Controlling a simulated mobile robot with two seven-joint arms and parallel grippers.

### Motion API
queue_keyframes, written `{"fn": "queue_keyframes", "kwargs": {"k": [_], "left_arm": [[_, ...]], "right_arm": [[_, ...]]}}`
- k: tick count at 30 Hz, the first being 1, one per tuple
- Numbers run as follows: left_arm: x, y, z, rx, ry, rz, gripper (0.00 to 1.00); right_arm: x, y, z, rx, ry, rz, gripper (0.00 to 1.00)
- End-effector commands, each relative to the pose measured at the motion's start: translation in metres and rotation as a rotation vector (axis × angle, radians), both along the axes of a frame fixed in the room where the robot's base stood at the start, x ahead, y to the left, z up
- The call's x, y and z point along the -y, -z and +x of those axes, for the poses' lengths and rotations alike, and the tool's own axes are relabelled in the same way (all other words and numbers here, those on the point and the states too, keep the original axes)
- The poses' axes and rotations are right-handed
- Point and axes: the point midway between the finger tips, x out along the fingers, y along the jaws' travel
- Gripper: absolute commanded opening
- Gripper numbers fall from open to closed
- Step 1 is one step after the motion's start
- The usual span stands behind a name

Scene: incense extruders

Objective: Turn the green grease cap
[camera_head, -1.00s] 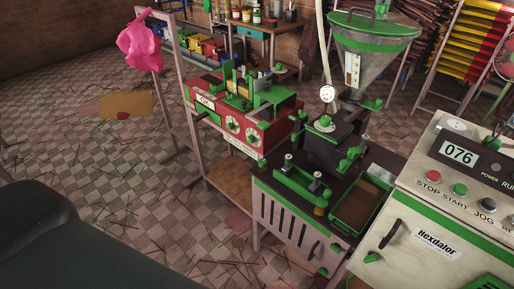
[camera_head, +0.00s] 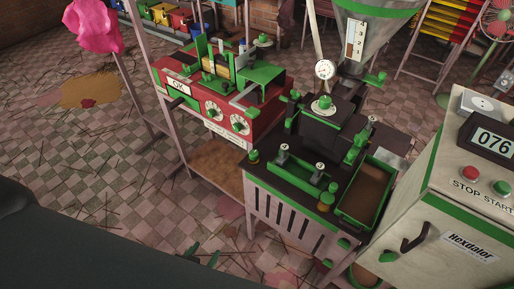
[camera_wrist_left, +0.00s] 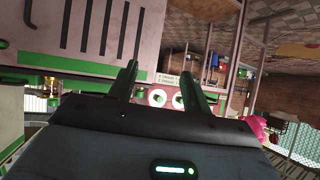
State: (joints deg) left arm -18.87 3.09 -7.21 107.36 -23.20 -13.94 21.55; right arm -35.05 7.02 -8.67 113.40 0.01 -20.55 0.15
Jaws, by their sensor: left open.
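The extruder (camera_head: 318,132) stands right of centre, on a dark-topped bench with a slatted front. It bears several green parts. A green cap (camera_head: 323,103) sits on a pale round collar on top of its block, below the gauge. A smaller green cap (camera_head: 254,156) is at the bench's left corner. I cannot tell for sure which is the grease cap. My left gripper (camera_head: 203,256) shows only as dark green fingertips low in the head view, left of and apart from the bench. In the left wrist view it (camera_wrist_left: 157,88) is open and empty. My right gripper is not in view.
A red machine (camera_head: 215,110) with two dials stands left of the extruder. A green tray (camera_head: 366,192) lies on the bench's right side. A cream control cabinet (camera_head: 470,205) stands at right. A pink cloth (camera_head: 93,25) hangs on a post. Littered checkered floor (camera_head: 95,165) is open at left.

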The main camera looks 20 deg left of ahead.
Motion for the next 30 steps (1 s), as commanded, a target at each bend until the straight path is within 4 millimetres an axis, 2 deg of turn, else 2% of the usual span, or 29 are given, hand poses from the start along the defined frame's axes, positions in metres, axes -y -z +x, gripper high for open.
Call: {"fn": "queue_keyframes", "kwargs": {"k": [1,3,9,12,15,18,21,30], "left_arm": [[0.0,0.01,0.027,0.052,-0.017,0.002,0.49],[0.001,0.006,0.066,0.137,-0.033,-0.001,0.49],[0.015,-0.02,0.169,0.367,-0.027,-0.031,0.49],[0.025,-0.037,0.208,0.449,-0.006,-0.049,0.49],[0.033,-0.052,0.236,0.505,0.014,-0.063,0.49],[0.04,-0.062,0.254,0.538,0.031,-0.071,0.49],[0.043,-0.069,0.263,0.555,0.042,-0.078,0.49],[0.045,-0.072,0.266,0.562,0.045,-0.079,0.49]], "right_arm": [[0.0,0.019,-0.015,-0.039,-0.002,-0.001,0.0],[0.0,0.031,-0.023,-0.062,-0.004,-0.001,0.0],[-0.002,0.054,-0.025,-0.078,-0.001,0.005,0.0],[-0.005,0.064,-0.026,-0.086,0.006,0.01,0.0],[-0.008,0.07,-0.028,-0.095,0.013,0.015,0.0],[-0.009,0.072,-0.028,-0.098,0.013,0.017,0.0],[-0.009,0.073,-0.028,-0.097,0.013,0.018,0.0],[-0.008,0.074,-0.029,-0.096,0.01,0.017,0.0]]}}
